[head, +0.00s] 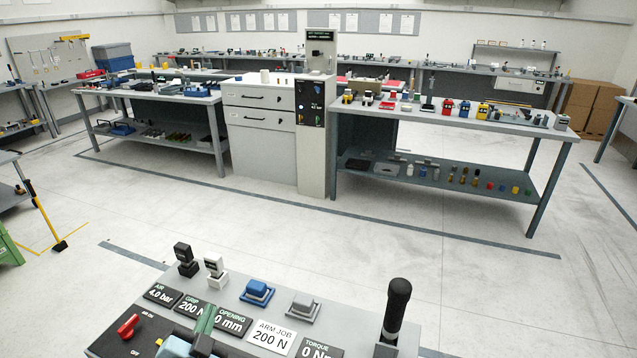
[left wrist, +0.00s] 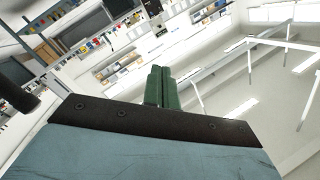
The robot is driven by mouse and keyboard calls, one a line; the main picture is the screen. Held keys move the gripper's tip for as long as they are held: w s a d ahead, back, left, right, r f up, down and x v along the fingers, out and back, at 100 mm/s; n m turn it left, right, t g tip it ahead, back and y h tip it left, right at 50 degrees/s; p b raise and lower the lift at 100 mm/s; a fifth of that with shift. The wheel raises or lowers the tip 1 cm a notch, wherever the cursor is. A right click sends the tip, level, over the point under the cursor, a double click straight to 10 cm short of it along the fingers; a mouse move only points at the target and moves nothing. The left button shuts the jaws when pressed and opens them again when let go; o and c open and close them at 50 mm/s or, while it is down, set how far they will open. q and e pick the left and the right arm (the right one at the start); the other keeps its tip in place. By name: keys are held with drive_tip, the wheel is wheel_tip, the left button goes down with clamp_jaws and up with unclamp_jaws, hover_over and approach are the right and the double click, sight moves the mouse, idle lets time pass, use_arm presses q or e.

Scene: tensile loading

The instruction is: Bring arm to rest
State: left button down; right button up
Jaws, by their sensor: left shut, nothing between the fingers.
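My left gripper (head: 204,322) shows at the bottom of the head view, over the left part of a grey control console (head: 352,310). Its green fingers are pressed together with nothing between them. In the left wrist view the closed green fingers (left wrist: 161,88) point away from the blue-grey gripper body, with the room tilted behind them. They touch no object there. My right gripper is in neither view.
The console carries labelled displays, a red lever (head: 129,325), a blue button (head: 257,292), a grey button (head: 299,306) and an upright black handle (head: 397,310). A testing machine (head: 312,140) stands between two loaded benches. Open floor lies between console and benches.

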use_arm(q)
drive_tip(key=s+a+f+n+g+y, duration=0.2)
drive_tip(key=s+a+n+g+y, duration=0.5)
drive_tip(key=s, duration=0.4)
drive_tip(key=s+d+f+g+h, duration=0.1)
drive_tip(key=s+d+g+h, duration=0.2)
drive_tip(key=s, duration=0.4)
drive_tip(key=s+d+f+g+h, duration=0.1)
drive_tip(key=s+d+g+h, duration=0.3)
drive_tip(key=s, duration=0.4)
wheel_tip(320, 180, down, 30)
drive_tip(key=s+f+m+g+b, duration=0.1)
drive_tip(key=s+b, duration=0.1)
drive_tip(key=b, duration=0.4)
drive_tip(key=s+a+f+g+b, duration=0.1)
drive_tip(key=s+f+b, duration=0.4)
drive_tip(key=s+f, duration=1.1)
wheel_tip(320, 180, down, 4)
drive_tip(key=shift+s+a+f+g+b, duration=0.2)
drive_tip(key=shift+a+g+b, duration=0.15)
drive_tip(key=shift+a, duration=0.55)
